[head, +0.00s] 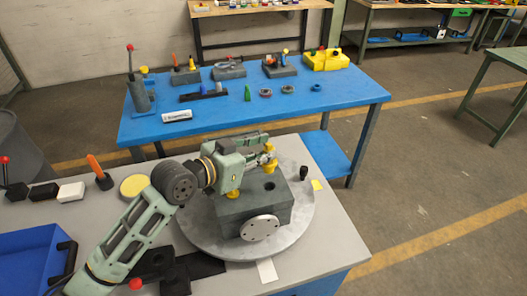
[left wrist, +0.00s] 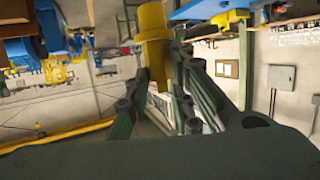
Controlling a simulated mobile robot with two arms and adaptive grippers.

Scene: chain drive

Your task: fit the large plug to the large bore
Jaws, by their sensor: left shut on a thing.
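My left gripper (head: 265,158) is shut on a yellow plug, which I take to be the large plug (head: 269,166). It is held above the grey-green block (head: 240,211). The plug also shows between the fingers in the left wrist view (left wrist: 153,45). An open dark bore (head: 269,186) shows in the block's top, below the held plug and apart from it. Another yellow piece (head: 233,194) sits at the block's top left, partly behind my arm. I cannot tell the bores' sizes apart. My right gripper is not in view.
The block stands on a round grey turntable (head: 292,226), with a round metal plate (head: 260,228) on its front face. A small black piece (head: 304,173) stands at the turntable's right edge. A blue table (head: 220,123) with several fixtures lies behind.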

